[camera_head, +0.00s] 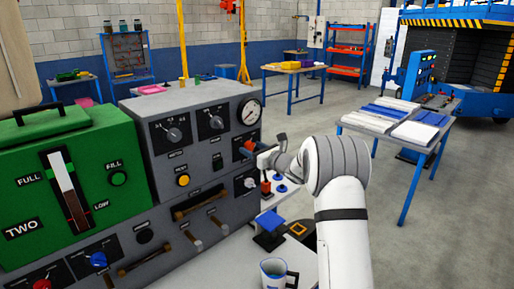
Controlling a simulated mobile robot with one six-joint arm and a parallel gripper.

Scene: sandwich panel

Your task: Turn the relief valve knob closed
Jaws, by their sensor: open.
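The grey control panel (205,130) fills the left half of the view and carries several knobs. My gripper (266,150) is open at the panel's right end, below the pressure gauge (249,111). A small red and blue part (246,147) shows just left of its fingertips; I cannot tell whether they touch. A round knob (249,183) with a pale face is on the panel below the gripper. The labels here are too small to read, so I cannot tell which knob is the relief valve's. My white arm comes up from the bottom of the view.
A green unit (75,160) stands at the left. Red and blue parts (265,187) and a mug (273,275) are on the white surface beside the panel. A table with white and blue stacks (395,120) stands right. The floor beyond my arm is clear.

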